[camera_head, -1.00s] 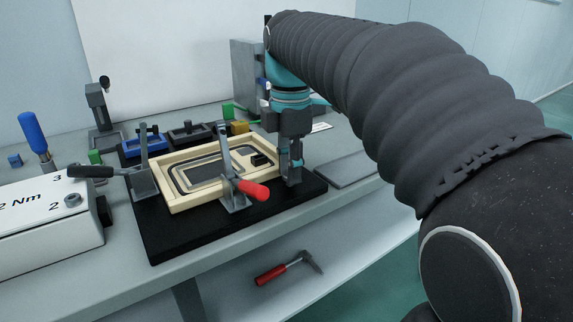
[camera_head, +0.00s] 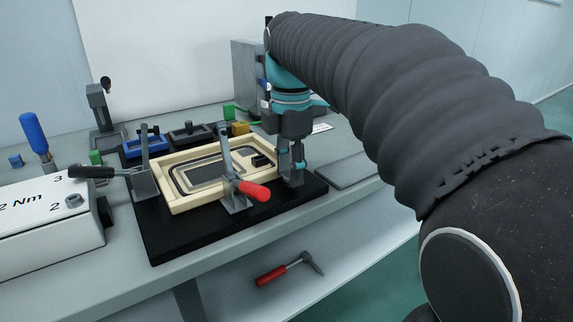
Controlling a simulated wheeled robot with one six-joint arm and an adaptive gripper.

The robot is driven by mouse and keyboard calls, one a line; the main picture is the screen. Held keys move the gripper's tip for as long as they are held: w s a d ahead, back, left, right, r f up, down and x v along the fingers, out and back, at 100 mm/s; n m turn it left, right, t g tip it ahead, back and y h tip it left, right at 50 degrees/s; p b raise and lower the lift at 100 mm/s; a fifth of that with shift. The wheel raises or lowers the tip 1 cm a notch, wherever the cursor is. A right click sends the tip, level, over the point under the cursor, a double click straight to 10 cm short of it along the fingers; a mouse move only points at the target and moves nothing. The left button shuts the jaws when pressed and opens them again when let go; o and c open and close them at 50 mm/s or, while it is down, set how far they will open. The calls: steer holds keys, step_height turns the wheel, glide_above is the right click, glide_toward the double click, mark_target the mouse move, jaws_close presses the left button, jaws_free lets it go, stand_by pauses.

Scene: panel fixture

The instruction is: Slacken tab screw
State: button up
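The panel fixture is a cream frame (camera_head: 180,207) on a black base plate (camera_head: 165,245), with a dark gasket outline around a grey inner panel (camera_head: 205,173). A small black block (camera_head: 261,161) sits at the frame's right end. My gripper (camera_head: 291,180) points down at the right end of the frame, close beside it over the base plate. The tab screw cannot be made out; it may be hidden by my gripper. The fingers are small here and I cannot tell what is between them.
A red-handled clamp (camera_head: 250,189) stands at the frame's front and a black-handled clamp (camera_head: 95,171) at its left. A torque box (camera_head: 45,215) with a blue-handled driver (camera_head: 33,133) is left. Coloured bins (camera_head: 145,146) line the back. A hammer (camera_head: 285,270) lies on the lower shelf.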

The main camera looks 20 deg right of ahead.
steer(key=shift+r, duration=0.1)
step_height(320, 180, up, 12)
stand_by(0.5)
steer(key=s+f+m+t, duration=0.2)
steer(key=s+f+m, duration=0.3)
steer(key=f, duration=0.3)
steer(key=s+f+m+t, duration=0.1)
steer(key=s+f+m, duration=0.4)
steer(key=f+m, duration=0.3)
steer(key=s+f+m+t, duration=0.2)
steer(key=s+f+m, duration=0.4)
steer(key=f, duration=0.4)
steer(key=shift+d+m+t, duration=0.15)
steer(key=shift+m+t, duration=0.15)
steer(key=shift+m, duration=0.4)
